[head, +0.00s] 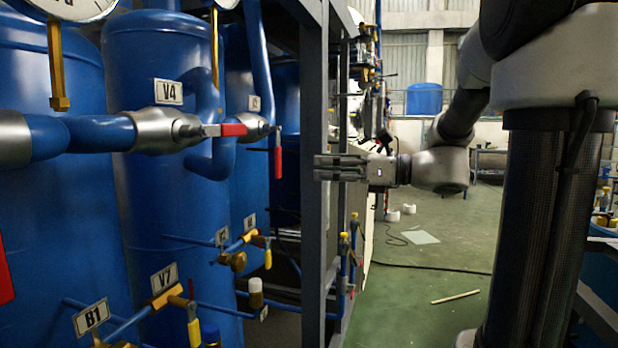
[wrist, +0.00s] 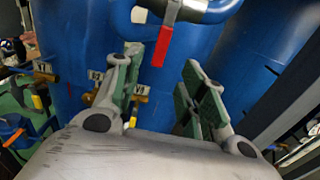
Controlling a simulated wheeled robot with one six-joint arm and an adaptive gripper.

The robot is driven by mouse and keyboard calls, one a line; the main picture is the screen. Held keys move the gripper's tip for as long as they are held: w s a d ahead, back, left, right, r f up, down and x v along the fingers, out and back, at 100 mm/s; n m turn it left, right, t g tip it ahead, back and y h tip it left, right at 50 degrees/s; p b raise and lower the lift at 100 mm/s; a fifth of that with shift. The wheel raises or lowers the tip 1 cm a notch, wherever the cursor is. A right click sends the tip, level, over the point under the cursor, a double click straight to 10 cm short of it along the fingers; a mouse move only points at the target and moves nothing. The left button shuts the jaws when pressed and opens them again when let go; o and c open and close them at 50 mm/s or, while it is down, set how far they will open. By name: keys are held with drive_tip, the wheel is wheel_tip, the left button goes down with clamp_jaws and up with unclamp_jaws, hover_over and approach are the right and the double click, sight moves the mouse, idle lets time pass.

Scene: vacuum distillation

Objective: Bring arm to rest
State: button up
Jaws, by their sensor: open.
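My gripper (head: 318,168) is stretched out to the left in the head view, its fingers level in front of the dark grey frame post. In the wrist view my gripper (wrist: 160,75) is open, with green pads apart and nothing between them. A red valve lever (wrist: 162,46) hangs from a blue pipe beyond the fingers in the wrist view. My arm stands at the right of the head view, bent at the elbow and reaching toward the tanks.
Blue tanks (head: 60,210) with pipes fill the left. Valve V4 (head: 165,130) has a red handle (head: 228,130). A dark frame post (head: 314,250) stands close to my gripper. Green floor (head: 420,290) is open at right centre, with a wooden stick (head: 455,297) and a cable lying on it.

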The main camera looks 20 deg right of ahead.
drive_tip(key=s+d+f+n+g+h, duration=0.25)
drive_tip(key=s+f+n, duration=0.25)
drive_tip(key=f, duration=0.3)
drive_tip(key=s+d+f+n+g+h, duration=0.25)
drive_tip(key=s+f+n+h, duration=0.2)
drive_tip(key=f, duration=0.35)
drive_tip(key=s+d+n+g+h, duration=0.1)
drive_tip(key=s+d+n+h, duration=0.4)
drive_tip(key=s+n, duration=0.6)
drive_tip(key=shift+s+r+n+h, duration=0.15)
drive_tip(key=shift+n+h, duration=1.15)
drive_tip(key=shift+n, duration=1.15)
